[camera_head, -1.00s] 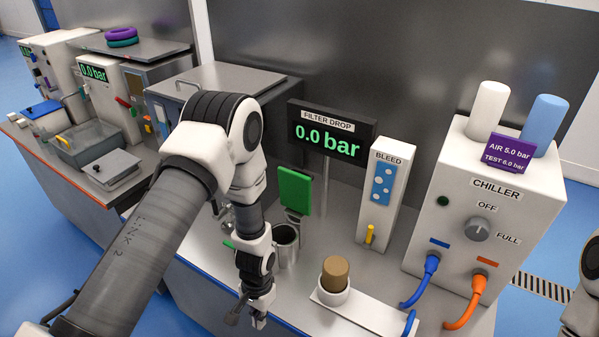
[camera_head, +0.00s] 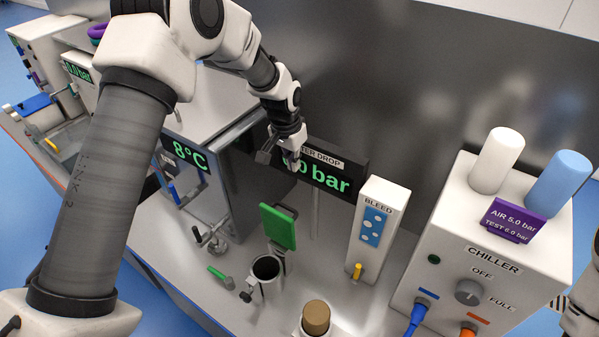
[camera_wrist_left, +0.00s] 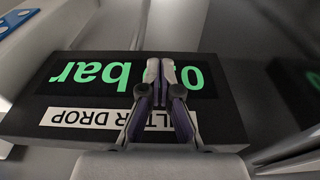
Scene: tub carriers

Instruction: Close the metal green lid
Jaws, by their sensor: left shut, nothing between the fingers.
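The green lid (camera_head: 279,226) stands raised on its hinge behind a round metal canister (camera_head: 266,268), whose mouth is open. A green-ended handle (camera_head: 219,276) sticks out at the canister's left. My left gripper (camera_head: 292,165) is shut and empty, above and behind the lid, in front of the filter drop display (camera_head: 338,184). In the left wrist view its fingertips (camera_wrist_left: 160,66) are together before the same display (camera_wrist_left: 70,98); the lid does not show there. My right gripper is not in view; only part of the right arm shows at the right edge.
The bleed panel (camera_head: 378,228) with a yellow lever stands right of the lid. The chiller box (camera_head: 480,250) is farther right. A brown-topped white cup (camera_head: 316,318) is in front. A grey cabinet with an 8°C display (camera_head: 189,154) stands left.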

